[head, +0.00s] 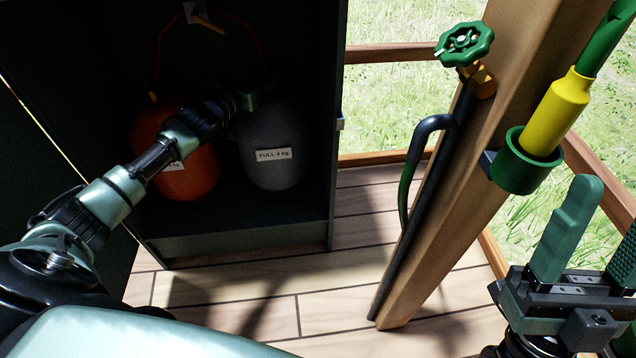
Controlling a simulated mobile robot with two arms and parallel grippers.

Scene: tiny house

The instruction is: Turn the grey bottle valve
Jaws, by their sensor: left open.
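The grey bottle (272,152) stands upright in a dark cabinet, with a white label reading "FULL 4 kg". Its valve at the top is in deep shadow and behind my gripper, so I cannot make it out. My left arm reaches in from the left, in front of an orange bottle. My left gripper (250,92) is open at the top of the grey bottle; its fingers are dark, and I cannot tell whether they touch the valve. My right gripper (597,245) is at the lower right, its green fingers apart with nothing between them.
The orange bottle (188,150) stands left of the grey one, partly behind my arm. The cabinet's side wall (316,120) bounds the grey bottle on the right. A wooden post (455,210) carries a green tap wheel (464,44) and a green holder (521,170) with a yellow nozzle (557,112).

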